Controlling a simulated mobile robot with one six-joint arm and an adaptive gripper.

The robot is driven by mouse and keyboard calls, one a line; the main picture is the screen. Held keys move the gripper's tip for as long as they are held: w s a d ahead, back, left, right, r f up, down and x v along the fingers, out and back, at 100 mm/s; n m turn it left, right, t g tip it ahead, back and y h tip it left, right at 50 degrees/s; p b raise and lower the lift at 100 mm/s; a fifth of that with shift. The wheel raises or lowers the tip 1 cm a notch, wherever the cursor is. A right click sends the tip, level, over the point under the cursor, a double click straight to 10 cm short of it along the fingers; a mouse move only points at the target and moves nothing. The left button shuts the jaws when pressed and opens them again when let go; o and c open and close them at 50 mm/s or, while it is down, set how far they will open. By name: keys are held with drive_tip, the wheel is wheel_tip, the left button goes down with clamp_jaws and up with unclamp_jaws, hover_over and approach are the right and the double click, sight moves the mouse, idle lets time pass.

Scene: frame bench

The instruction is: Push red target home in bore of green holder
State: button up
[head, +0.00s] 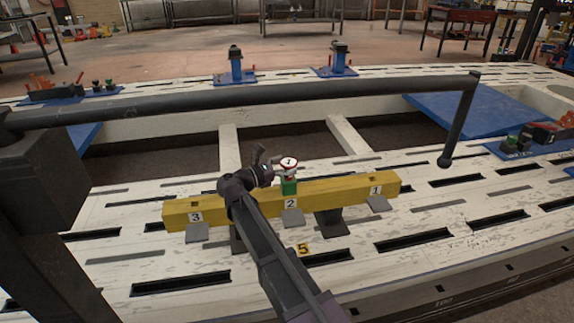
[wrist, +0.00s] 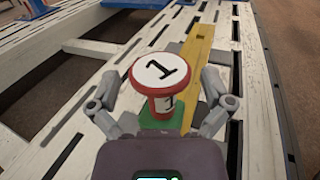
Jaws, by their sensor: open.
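The red target (wrist: 160,103) has a round white top with a red rim, marked 1, on a red stem. It stands upright at the green holder (wrist: 158,123); how deep the stem sits in the bore is hidden. In the head view the target (head: 288,162) stands above the green holder (head: 289,188), on the yellow beam (head: 335,190) by label 2. My gripper (wrist: 160,85) is open, with one finger on each side of the target and gaps between. In the head view my gripper (head: 274,165) is beside the target.
The beam also has spots labelled 3 (head: 195,216) and 1 (head: 376,190), with no target on them. A yellow tag 5 (head: 303,249) lies in front. The white slotted bench (head: 450,215) is mostly clear around. Blue fixtures (head: 236,68) stand at the back.

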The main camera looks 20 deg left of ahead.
drive_tip(key=v, duration=1.1)
drive_tip(key=shift+s+a, duration=0.2)
drive_tip(key=shift+s, duration=0.1)
idle(0.6)
drive_tip(key=w+d+f+m+g+y, duration=0.1)
drive_tip(key=w+d+f+m+g, duration=0.2)
drive_tip(key=d, duration=0.7)
drive_tip(key=d+f+m+g+p, duration=0.1)
drive_tip(key=d+f+m+g, duration=0.3)
drive_tip(key=d, duration=0.6)
drive_tip(key=w+d+f+m+g+y, duration=0.1)
drive_tip(key=w+d+f+m+g, duration=0.3)
drive_tip(key=d, duration=0.7)
drive_tip(key=s+d+f+m+g+y+p, duration=0.15)
drive_tip(key=s+d+m+y, duration=0.25)
drive_tip(key=s+d+m, duration=0.45)
drive_tip(key=s+d+f+m+g+y+p, duration=0.15)
drive_tip(key=s+d+m+y, duration=0.35)
drive_tip(key=d+m, duration=0.5)
wheel_tip(320, 180, up, 36)
drive_tip(key=d+p, duration=0.1)
drive_tip(key=p, duration=3.6)
drive_tip(key=shift+d+r+n, duration=0.15)
drive_tip(key=shift+r+n, duration=0.1)
drive_tip(key=shift+n, duration=0.2)
